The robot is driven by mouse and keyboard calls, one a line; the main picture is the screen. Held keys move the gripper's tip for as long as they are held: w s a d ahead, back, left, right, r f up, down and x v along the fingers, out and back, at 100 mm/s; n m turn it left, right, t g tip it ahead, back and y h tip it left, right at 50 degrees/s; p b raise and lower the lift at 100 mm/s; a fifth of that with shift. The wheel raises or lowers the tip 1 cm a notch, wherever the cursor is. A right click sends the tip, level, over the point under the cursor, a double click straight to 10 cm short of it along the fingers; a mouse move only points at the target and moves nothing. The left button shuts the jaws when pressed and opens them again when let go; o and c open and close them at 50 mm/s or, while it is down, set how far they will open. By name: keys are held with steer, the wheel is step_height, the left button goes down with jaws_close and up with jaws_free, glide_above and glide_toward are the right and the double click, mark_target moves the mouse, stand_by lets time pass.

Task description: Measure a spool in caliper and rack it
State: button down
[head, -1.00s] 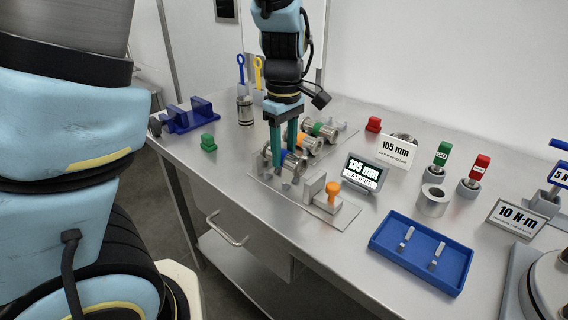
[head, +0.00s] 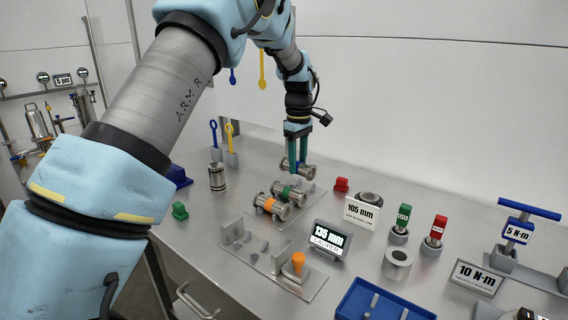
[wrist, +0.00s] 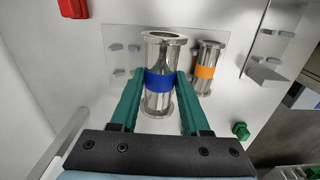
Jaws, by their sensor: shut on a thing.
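A metal spool with a blue band (head: 306,169) is between the green fingers of my gripper (head: 297,160), at the far end of the rack plate (head: 311,188). In the wrist view the fingers (wrist: 160,100) are shut on the blue-banded spool (wrist: 159,79). I cannot tell whether it touches the plate. The green-banded spool (head: 288,191) and the orange-banded spool (head: 270,206) lie nearer on the rack; the orange one also shows in the wrist view (wrist: 206,65). The caliper (head: 280,255), with grey jaws and an orange knob (head: 298,261), is empty. Its display (head: 328,239) reads 135 mm.
A 105 mm sign (head: 362,211) and a red block (head: 341,185) stand to the right of the rack. A blue tray (head: 385,303) lies at the front. A steel cylinder (head: 217,178) and a green block (head: 180,211) are on the left.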

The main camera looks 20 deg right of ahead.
steer(key=shift+w+d+f+b, duration=0.3)
steer(key=shift+w+d+f, duration=0.55)
steer(key=shift+f, duration=0.6)
steer(key=shift+w+d+f+b, duration=0.35)
steer(key=shift+w+d+f, duration=0.55)
steer(key=shift+f, duration=0.5)
steer(key=shift+w+d+f+b, duration=0.3)
steer(key=shift+w+d+f, duration=0.55)
steer(key=shift+f, duration=0.6)
steer(key=shift+w+a, duration=0.1)
steer(key=shift+a, duration=0.05)
steer(key=shift+c, duration=1.5)
jaws_free()
